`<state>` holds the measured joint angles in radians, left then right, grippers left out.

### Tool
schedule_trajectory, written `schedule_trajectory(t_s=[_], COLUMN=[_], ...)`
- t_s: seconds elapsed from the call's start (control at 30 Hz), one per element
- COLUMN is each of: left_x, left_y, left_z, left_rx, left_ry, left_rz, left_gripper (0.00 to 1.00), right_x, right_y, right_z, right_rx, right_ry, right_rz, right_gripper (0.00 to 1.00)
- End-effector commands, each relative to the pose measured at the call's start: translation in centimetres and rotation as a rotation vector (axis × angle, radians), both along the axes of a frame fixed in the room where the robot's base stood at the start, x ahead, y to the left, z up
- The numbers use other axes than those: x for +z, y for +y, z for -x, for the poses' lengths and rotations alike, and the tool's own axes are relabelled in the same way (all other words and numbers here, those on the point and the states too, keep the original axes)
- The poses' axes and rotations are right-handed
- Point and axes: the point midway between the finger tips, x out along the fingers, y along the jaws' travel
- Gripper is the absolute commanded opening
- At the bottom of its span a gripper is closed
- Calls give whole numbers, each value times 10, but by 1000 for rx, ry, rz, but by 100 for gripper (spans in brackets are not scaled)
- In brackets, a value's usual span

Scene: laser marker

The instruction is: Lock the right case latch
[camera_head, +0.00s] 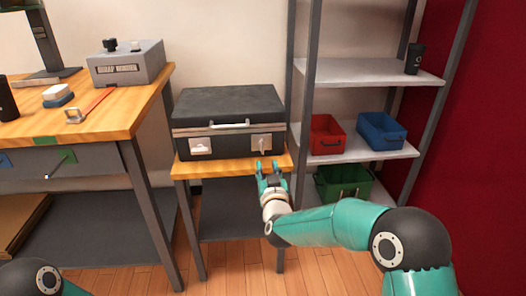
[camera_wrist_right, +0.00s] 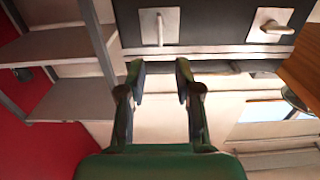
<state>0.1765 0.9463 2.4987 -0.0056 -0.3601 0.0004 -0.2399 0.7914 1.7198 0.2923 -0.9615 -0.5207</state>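A black case (camera_head: 230,115) with a light band and a front handle (camera_head: 229,125) stands closed on a small wooden-topped table (camera_head: 225,168). Its right latch (camera_head: 262,143) is a light plate with a lever that points up and down; it also shows in the right wrist view (camera_wrist_right: 160,27). The left latch (camera_head: 201,146) has a lever lying more sideways, seen in the right wrist view (camera_wrist_right: 272,27). My right gripper (camera_head: 269,165) is open and empty just in front of and below the right latch; its two fingers are apart in the wrist view (camera_wrist_right: 160,72). My left gripper is out of view.
A workbench (camera_head: 120,110) with a grey machine (camera_head: 125,65) stands at left. A metal shelf (camera_head: 370,72) at right holds a red bin (camera_head: 327,136), a blue bin (camera_head: 382,130) and a green bin (camera_head: 345,182). Open floor lies in front of the small table.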

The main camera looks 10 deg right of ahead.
Motion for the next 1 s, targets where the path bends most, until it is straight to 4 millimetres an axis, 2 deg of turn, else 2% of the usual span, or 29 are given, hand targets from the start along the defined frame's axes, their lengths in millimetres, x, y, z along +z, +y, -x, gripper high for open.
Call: schedule_trajectory(t_s=[0.2, 0.5, 0.7, 1.0], left_x=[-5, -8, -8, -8], left_y=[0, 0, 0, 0], left_z=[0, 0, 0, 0], left_rx=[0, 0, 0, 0], left_ry=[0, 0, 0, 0], left_rz=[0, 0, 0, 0], left_gripper=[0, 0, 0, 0], right_x=[-1, -1, -1, 0], right_y=[0, 0, 0, 0], right_z=[-40, -84, -100, -107], right_rx=[-2, 0, 0, 1], right_ry=[-1, 0, 0, 1], right_rz=[-1, -1, -1, 0], right_gripper=[33, 33, 33, 33])
